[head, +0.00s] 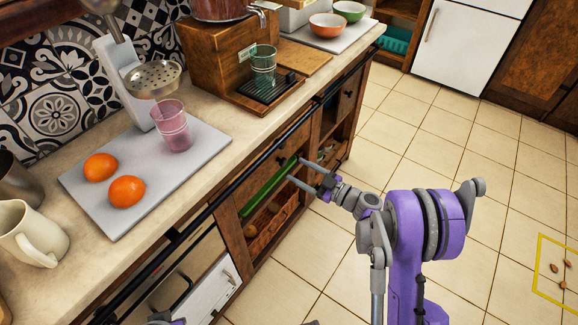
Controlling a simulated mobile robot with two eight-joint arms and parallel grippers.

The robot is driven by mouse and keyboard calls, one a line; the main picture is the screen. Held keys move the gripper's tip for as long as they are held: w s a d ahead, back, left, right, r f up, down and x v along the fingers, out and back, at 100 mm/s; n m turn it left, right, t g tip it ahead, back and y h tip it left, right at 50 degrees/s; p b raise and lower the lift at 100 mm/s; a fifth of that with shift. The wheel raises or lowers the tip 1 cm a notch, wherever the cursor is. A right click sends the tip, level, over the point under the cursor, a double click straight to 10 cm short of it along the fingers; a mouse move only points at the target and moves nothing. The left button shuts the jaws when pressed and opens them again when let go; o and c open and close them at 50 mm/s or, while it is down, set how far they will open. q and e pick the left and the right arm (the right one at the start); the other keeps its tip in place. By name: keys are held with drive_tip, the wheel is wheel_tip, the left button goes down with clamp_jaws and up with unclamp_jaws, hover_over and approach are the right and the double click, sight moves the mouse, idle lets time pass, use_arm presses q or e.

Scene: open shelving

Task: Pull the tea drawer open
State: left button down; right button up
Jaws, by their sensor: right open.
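A wooden drawer front (265,165) with a small dark knob (281,160) sits under the counter edge and looks shut. No tea label is readable, so I cannot tell which is the tea drawer. My right gripper (296,170) is open and empty, its two fingers pointing at the cabinet front just right of and below the nearer knob. Contact with the cabinet cannot be told.
A long green item (268,188) lies at the open shelf below the drawer. A dark rail (212,205) runs along the counter edge. The counter holds a grey board (98,205) with two oranges and a pink glass (172,126). Tiled floor (390,135) is clear beyond my right arm.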

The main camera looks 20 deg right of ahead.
sight(285, 163)
drive_tip(key=shift+x, duration=2.2)
drive_tip(key=shift+c, duration=0.3)
clamp_jaws()
